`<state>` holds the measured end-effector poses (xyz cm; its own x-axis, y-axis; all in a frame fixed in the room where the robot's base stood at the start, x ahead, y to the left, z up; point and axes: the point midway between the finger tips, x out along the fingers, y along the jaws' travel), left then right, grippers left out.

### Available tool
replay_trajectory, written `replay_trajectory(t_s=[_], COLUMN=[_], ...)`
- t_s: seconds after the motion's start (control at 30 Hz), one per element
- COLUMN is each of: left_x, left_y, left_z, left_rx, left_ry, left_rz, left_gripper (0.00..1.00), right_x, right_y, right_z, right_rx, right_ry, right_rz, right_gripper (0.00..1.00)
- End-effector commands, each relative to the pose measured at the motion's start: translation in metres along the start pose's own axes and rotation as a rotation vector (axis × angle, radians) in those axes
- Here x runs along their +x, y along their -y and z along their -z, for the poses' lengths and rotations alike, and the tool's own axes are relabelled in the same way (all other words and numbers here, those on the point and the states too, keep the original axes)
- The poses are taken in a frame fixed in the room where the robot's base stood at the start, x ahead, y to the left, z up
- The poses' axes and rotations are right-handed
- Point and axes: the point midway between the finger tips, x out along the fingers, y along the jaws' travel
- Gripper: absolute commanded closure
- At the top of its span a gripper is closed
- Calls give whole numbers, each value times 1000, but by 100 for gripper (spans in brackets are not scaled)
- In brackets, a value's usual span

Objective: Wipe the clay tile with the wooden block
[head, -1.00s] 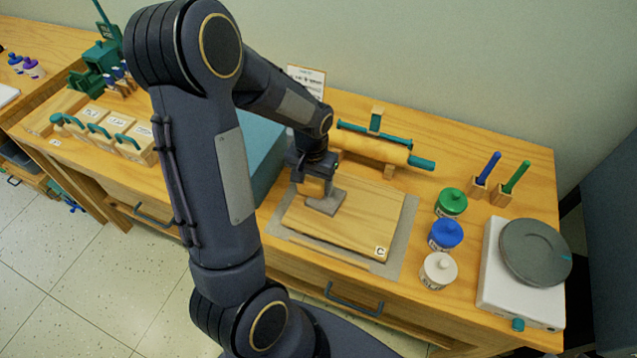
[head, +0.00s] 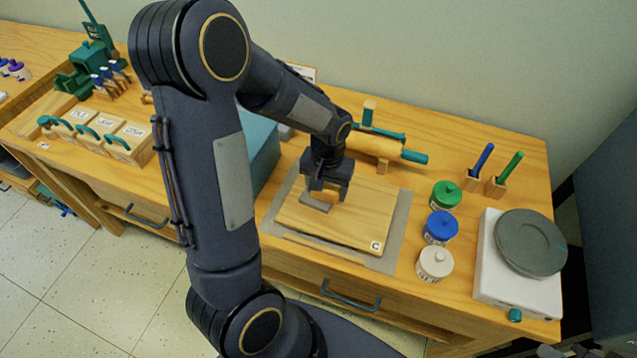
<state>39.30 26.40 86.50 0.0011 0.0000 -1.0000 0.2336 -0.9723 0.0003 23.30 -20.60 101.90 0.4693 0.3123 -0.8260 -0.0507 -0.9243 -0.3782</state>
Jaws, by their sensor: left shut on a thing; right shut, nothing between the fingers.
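My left gripper (head: 326,194) comes down from above and is shut on the wooden block, which is mostly hidden by the fingers. The small grey clay tile (head: 312,204) lies on the wooden board (head: 350,226). The tile shows to the left of and below the fingers; its right part is covered. The block is low over the tile, but I cannot tell whether they touch. My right gripper (head: 578,351) shows only as a dark piece at the bottom right edge, shut and away from the board.
The board lies on a grey mat (head: 396,232). Behind it is a rolling pin (head: 375,148). To the right stand green (head: 445,195), blue (head: 440,228) and white (head: 435,263) jars, and a white wheel unit (head: 515,280). A teal box (head: 262,150) is at the left.

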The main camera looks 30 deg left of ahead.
Motion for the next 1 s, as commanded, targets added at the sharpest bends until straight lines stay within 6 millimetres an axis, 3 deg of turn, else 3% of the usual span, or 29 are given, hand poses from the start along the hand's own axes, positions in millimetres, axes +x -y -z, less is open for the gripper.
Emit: replay_trajectory(t_s=[0.2, 0.57, 1.0], left_x=[2, 0, -40], left_y=[-17, -18, -17], left_z=[-4, -4, -2], left_rx=[2, 1, 0], left_ry=[7, 5, 0], left_rz=[-1, -1, -1], left_gripper=[62, 62, 62], right_x=[2, 1, -25], right_y=[-1, 0, 12], right_z=[-1, 0, 13], right_rx=[0, 0, 0], right_ry=[0, 0, 0], right_rz=[0, 0, 0], right_gripper=[100, 100, 100])
